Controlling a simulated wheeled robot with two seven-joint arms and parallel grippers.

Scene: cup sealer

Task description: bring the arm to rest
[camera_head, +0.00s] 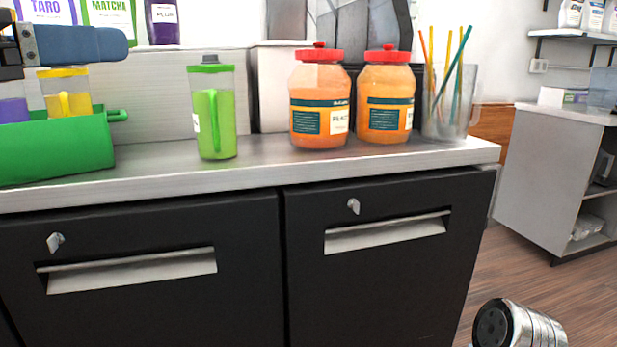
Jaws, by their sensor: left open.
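My left gripper (80,44) shows at the upper left edge of the head view, with a blue-grey finger pointing right. It is open and appears empty. It is in front of the back ledge and above the green bin (55,150). The rest of this gripper is cut off by the picture's edge.
The steel counter (270,172) holds a green pitcher (214,110), two orange jars (320,100) (386,98) and a clear container of colored straws (450,100). The green bin holds a yellow-lidded pitcher (64,92). Counter in front of the jars is clear.

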